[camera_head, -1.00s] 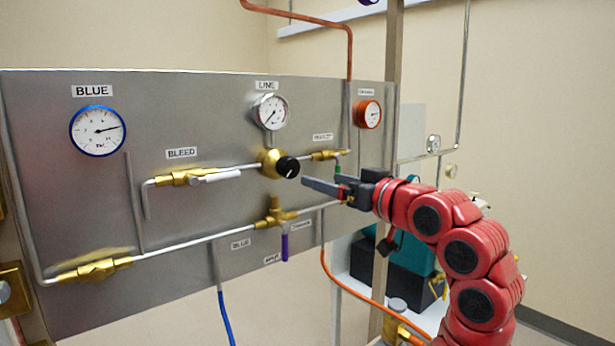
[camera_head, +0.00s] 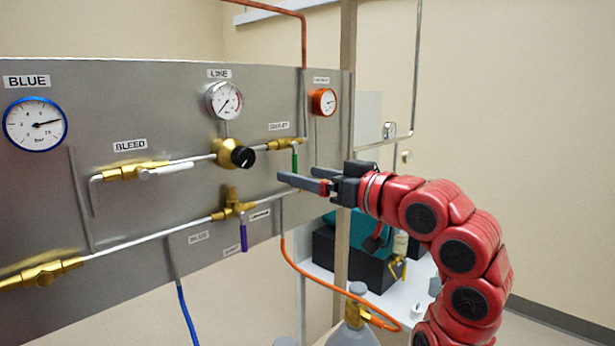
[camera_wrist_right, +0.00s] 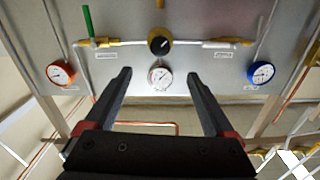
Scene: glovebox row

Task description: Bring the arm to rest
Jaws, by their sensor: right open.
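My right arm (camera_head: 450,230) is red and comes in from the lower right in the head view, bent and raised. My right gripper (camera_head: 305,181) is open and empty in front of the panel's right part, below the green-handled valve (camera_head: 294,157). In the right wrist view the two dark fingers of the right gripper (camera_wrist_right: 160,88) stand wide apart with nothing between them. The gauge and the black regulator knob (camera_wrist_right: 160,41) show beyond the fingertips. My left gripper is not in view.
The steel panel (camera_head: 130,95) carries a blue gauge (camera_head: 35,124), a line gauge (camera_head: 223,100), an orange gauge (camera_head: 323,102), the bleed valve (camera_head: 137,171) and a purple-handled valve (camera_head: 243,237). A post (camera_head: 346,120) and an orange hose (camera_head: 310,274) are near the right arm. A gas cylinder (camera_head: 356,320) stands below.

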